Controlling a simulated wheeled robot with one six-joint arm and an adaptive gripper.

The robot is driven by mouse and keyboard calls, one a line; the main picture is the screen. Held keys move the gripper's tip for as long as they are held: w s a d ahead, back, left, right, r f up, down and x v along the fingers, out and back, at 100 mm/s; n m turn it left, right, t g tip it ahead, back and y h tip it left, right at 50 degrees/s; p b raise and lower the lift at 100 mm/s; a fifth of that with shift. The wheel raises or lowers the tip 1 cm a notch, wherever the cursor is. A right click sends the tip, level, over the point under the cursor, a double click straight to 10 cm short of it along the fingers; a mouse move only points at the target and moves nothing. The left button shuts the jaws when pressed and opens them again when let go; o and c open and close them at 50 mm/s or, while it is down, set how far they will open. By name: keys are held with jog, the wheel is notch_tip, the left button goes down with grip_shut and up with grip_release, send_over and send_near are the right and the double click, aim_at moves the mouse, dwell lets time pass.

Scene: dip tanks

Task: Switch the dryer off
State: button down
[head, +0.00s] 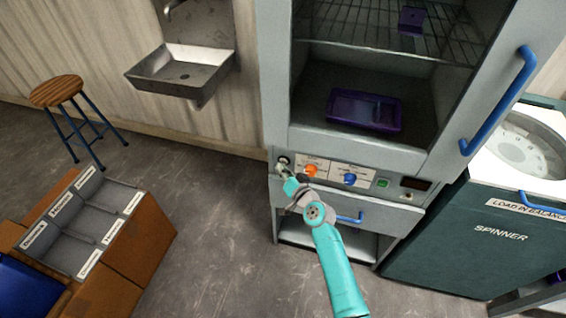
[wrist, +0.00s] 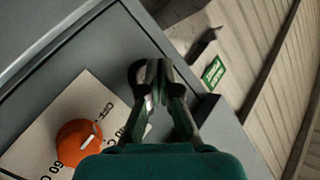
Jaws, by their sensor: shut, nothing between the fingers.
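The dryer (head: 277,105) is a tall grey cabinet with a control panel below its open chamber. On the panel are an orange knob (head: 311,170), a blue knob (head: 349,179), a green button (head: 382,183) and a dark display (head: 416,184). A round dark fitting (head: 284,160) sits at the panel's left end. My gripper (head: 281,171) is shut and empty, just at this fitting. In the wrist view, the closed fingers (wrist: 158,68) partly hide the dark round fitting (wrist: 135,76); whether they touch it I cannot tell. The orange knob (wrist: 80,140) has OFF and 60 marks.
A purple tray (head: 345,108) lies in the chamber. A blue door handle (head: 497,105) stands out on the right, beside the green spinner (head: 440,235). A sink (head: 180,72), a stool (head: 58,92) and a divided wooden box (head: 120,250) are left. Floor between is clear.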

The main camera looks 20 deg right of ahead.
jog(key=shift+s, duration=0.1)
jog(key=shift+s+a, duration=0.9)
jog(key=shift+s, duration=0.3)
jog(key=shift+s+a, duration=0.9)
jog(key=shift+s, duration=0.25)
jog(key=s+d+f+n+g+h, duration=0.1)
jog(key=s+f, duration=0.1)
jog(key=s, duration=1.3)
jog(key=s+d+f+n+h, duration=0.1)
jog(key=s+f+h, duration=0.1)
jog(key=s, duration=1.3)
jog(key=s+r+n, duration=0.1)
jog(key=s+r, duration=0.6)
jog(key=s, duration=0.3)
jog(key=s+r+n, duration=0.2)
jog(key=s+r, duration=0.6)
jog(key=s, duration=0.2)
jog(key=shift+s+a+n, duration=0.3)
jog(key=shift+s, duration=0.1)
